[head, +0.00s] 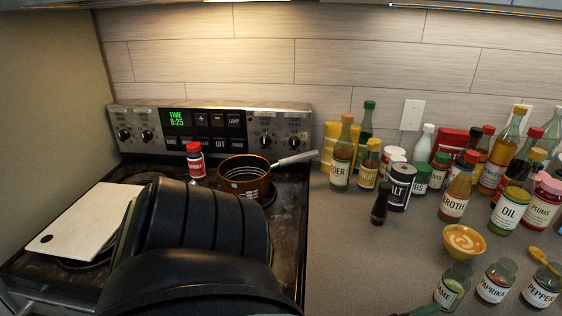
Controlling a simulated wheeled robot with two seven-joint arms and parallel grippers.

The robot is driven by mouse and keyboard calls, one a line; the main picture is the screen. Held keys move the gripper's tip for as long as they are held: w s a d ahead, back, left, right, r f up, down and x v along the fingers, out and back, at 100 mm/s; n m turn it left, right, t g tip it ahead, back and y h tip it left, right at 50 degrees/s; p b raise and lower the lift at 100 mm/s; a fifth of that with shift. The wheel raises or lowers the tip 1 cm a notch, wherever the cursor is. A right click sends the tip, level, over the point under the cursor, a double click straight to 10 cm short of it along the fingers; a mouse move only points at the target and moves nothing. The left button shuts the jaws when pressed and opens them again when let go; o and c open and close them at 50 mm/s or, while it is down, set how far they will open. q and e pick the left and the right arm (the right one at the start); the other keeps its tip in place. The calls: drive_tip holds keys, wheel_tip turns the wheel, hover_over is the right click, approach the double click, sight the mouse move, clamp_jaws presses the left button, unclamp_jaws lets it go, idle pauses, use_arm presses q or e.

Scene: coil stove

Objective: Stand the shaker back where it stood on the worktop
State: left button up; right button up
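A small shaker-like jar with a red cap and a red-and-white label (195,160) stands upright at the back of the stove, left of the pan. Its foot is close behind a large black ribbed shape, which fills the lower left. A small dark bottle (380,203) stands on the grey worktop (350,260), in front of the white-labelled dark jar. I cannot tell from this view which of the two is the task's shaker. No fingertips of my left or right gripper show; the black shape may hide some of the stove and a gripper.
A brown pan (245,180) sits on the stove, its handle pointing right. A white board (82,219) lies at the left. Bottles and jars crowd the right worktop (452,196), with an orange bowl (464,242) in front. The worktop just right of the stove is clear.

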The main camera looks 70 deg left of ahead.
use_arm(q)
drive_tip(key=s+d+f+m+g+h, duration=0.1)
drive_tip(key=s+d+f+m+g, duration=0.15)
drive_tip(key=f+m, duration=0.55)
drive_tip(key=s+d+f+m+g+h, duration=0.1)
drive_tip(key=s+f+m+g, duration=0.3)
drive_tip(key=f, duration=0.7)
drive_tip(key=s+d+f+m+g+h, duration=0.1)
drive_tip(key=d+f+m, duration=0.1)
drive_tip(key=f+m, duration=0.65)
drive_tip(key=s+a+f+m+g, duration=0.2)
drive_tip(key=s+f, duration=0.4)
drive_tip(key=s, duration=0.3)
drive_tip(key=s+a+f+m+g+y, duration=0.1)
drive_tip(key=s+a+f+m+g, duration=0.2)
drive_tip(key=s, duration=0.6)
drive_tip(key=s+a+f+m+g+y, duration=0.1)
drive_tip(key=s+f+m+g, duration=0.3)
drive_tip(key=s+f, duration=0.5)
drive_tip(key=shift+s+a+m, duration=0.25)
drive_tip(key=shift+a+m, duration=0.45)
drive_tip(key=shift+m, duration=0.15)
